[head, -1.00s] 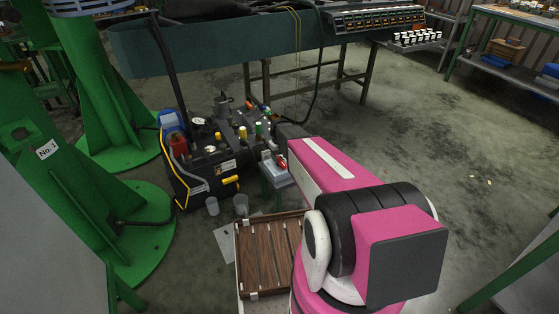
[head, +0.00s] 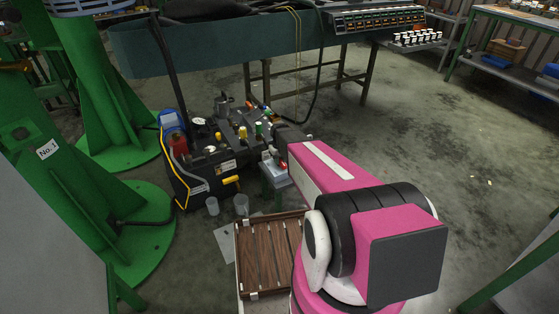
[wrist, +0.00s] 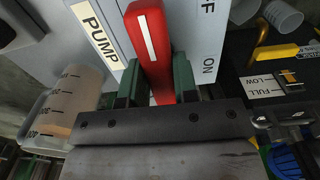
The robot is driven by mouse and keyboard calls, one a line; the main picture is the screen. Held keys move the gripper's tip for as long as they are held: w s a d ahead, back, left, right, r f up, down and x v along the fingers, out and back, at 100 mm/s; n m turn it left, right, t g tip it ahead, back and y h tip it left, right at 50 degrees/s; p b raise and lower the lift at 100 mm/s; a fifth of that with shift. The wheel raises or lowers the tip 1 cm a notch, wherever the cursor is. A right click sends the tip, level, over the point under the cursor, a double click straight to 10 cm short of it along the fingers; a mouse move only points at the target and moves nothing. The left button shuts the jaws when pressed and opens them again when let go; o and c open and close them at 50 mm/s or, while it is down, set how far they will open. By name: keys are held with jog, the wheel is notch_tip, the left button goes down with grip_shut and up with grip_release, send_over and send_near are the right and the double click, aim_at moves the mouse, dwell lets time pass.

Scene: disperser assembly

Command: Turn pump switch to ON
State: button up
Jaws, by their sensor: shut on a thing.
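The red pump switch handle (wrist: 151,45) with a white line fills the middle of the wrist view. It sits on a pale grey panel (wrist: 205,40) with a PUMP label on the left, ON on the right and a partly cut-off word ending in F above it. My gripper (wrist: 157,82) has its green fingers on both sides of the handle, shut on it. The line runs toward the top of the picture; I cannot tell which setting it marks. In the head view the grey switch box (head: 276,174) stands just left of my pink arm; the grip is too small to see clearly.
The black machine (head: 205,160) with coloured bottles and valves stands left of the box. Clear beakers (head: 241,204) and a brown slatted tray (head: 270,255) lie nearer. Green columns stand at left and a long bench (head: 215,50) behind. The floor at right is open.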

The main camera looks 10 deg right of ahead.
aim_at(281, 159)
jog(key=shift+m, duration=0.3)
jog(key=m, duration=0.3)
jog(key=shift+m, duration=0.4)
jog(key=m, duration=0.4)
jog(key=shift+d, duration=0.15)
jog(key=m, duration=0.5)
jog(key=shift+s, duration=0.1)
jog(key=m, duration=0.4)
jog(key=shift+d, duration=0.1)
jog(key=shift+m, duration=0.3)
jog(key=o, duration=0.9)
notch_tip(281, 159, up, 11)
jog(key=shift+f, duration=0.1)
